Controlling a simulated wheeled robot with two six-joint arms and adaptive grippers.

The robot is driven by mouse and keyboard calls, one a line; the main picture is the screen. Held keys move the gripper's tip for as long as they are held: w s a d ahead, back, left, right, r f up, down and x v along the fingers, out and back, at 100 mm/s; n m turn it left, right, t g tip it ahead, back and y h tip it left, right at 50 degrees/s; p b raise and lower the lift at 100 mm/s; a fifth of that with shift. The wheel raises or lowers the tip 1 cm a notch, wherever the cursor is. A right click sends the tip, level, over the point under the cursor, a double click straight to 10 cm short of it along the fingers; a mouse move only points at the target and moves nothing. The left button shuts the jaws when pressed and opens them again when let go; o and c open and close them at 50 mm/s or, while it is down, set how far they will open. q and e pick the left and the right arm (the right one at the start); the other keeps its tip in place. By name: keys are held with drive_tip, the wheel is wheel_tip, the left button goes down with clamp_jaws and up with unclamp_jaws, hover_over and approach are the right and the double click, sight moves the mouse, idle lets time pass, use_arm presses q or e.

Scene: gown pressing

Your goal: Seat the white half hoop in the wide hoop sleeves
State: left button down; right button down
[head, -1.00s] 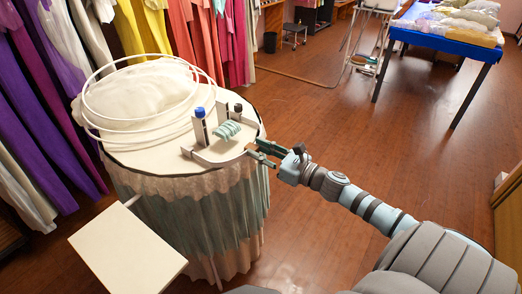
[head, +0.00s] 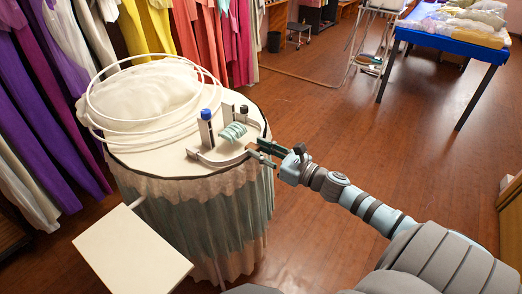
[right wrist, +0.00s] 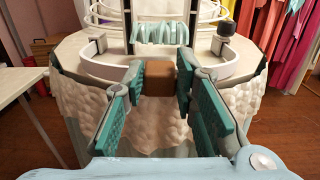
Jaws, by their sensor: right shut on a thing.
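The white half hoop (head: 222,163) is a curved band lying low at the near right of the round table top. It also shows in the right wrist view (right wrist: 112,77), bowed toward me, with a brown block (right wrist: 160,78) at its middle. My right gripper (head: 263,153) is shut on that block, with one green-padded finger on each side in the right wrist view (right wrist: 160,88). Grey sleeve-like fittings (right wrist: 100,42) (right wrist: 218,46) stand near the band's two ends. I cannot tell whether the ends sit inside them. My left gripper is out of view.
A blue-capped post (head: 206,128) and a black-capped post (head: 243,114) stand behind the band, with teal loops (head: 232,132) between them. Large white hoops (head: 150,75) rise at the back of the table. A pale board (head: 132,250) juts out at front left.

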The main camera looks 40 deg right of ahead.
idle(0.4)
drive_tip(key=shift+w, duration=0.1)
drive_tip(key=shift+w+a+b, duration=0.2)
drive_tip(key=shift+w+b, duration=0.1)
drive_tip(key=shift+w, duration=0.3)
drive_tip(key=c, duration=1.2)
unclamp_jaws()
drive_tip(key=shift+s, duration=0.1)
